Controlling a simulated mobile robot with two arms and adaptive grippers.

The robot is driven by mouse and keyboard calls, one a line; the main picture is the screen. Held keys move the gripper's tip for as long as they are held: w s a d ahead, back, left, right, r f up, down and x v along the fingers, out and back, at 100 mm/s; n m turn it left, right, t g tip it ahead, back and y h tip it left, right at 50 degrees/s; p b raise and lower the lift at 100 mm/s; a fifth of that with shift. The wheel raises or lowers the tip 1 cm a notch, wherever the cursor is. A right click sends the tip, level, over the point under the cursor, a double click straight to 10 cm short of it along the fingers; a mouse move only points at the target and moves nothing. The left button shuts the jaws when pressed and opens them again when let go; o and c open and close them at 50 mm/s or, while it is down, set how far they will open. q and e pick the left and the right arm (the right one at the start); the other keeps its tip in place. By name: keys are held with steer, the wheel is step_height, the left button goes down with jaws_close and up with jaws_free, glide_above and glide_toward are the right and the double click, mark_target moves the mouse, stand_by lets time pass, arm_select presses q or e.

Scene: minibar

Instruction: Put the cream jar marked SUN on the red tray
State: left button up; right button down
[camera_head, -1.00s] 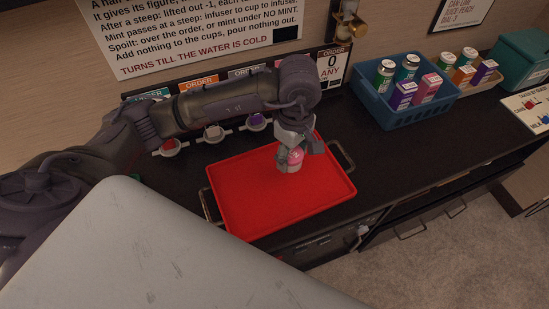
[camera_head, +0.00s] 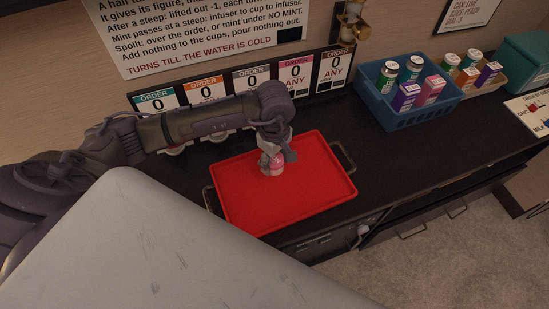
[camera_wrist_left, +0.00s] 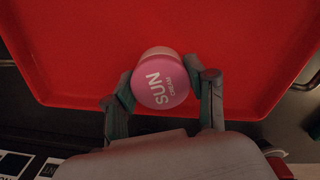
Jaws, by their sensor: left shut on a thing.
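The jar is over the left-middle part of the red tray (camera_head: 310,190). I cannot tell whether its base touches the tray. My right gripper is not in view.
A blue crate (camera_head: 407,119) with several cans and cartons stands to the right on the dark counter. The tray has metal handles at both ends, and its surface around the jar is bare. Order cards (camera_head: 251,80) line the wall behind my left arm.

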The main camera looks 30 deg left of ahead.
mark_target(275, 159)
arm_select(q)
steer(key=shift+f, duration=0.2)
steer(key=o, duration=0.9)
steer(key=shift+r, duration=0.1)
steer(key=shift+o, duration=1.4)
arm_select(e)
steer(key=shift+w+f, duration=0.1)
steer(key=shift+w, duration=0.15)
arm_select(q)
steer(key=shift+r, duration=0.1)
steer(key=shift+r, duration=0.2)
step_height(275, 159, up, 12)
steer(key=b, duration=0.1)
steer(key=shift+f, duration=0.15)
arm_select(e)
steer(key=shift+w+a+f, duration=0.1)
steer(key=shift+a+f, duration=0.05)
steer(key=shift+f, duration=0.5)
